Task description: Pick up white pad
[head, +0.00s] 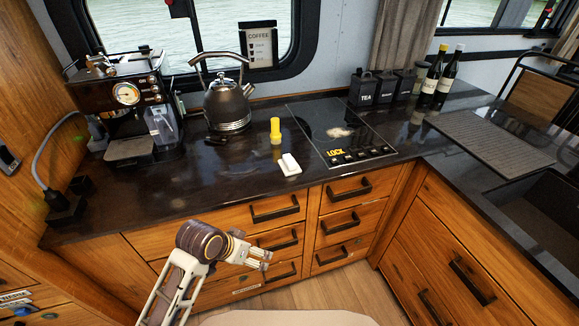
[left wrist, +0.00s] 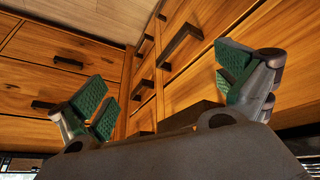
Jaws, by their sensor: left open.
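The white pad (head: 289,165) is a small white block lying on the dark counter (head: 200,188), near its front edge and left of the cooktop. My left gripper (head: 262,259) is in front of the drawers, below the counter edge and lower left of the pad, apart from it. In the left wrist view my left gripper (left wrist: 165,98) has its green-padded fingers spread wide with nothing between them. The pad does not show in the left wrist view. My right gripper is not in view.
A yellow-topped shaker (head: 276,130) stands just behind the pad. A kettle (head: 227,105) and a coffee machine (head: 125,105) stand to the left. The cooktop (head: 338,132) lies to the right. Drawer handles (head: 274,214) stick out near my left gripper. The counter's front left is clear.

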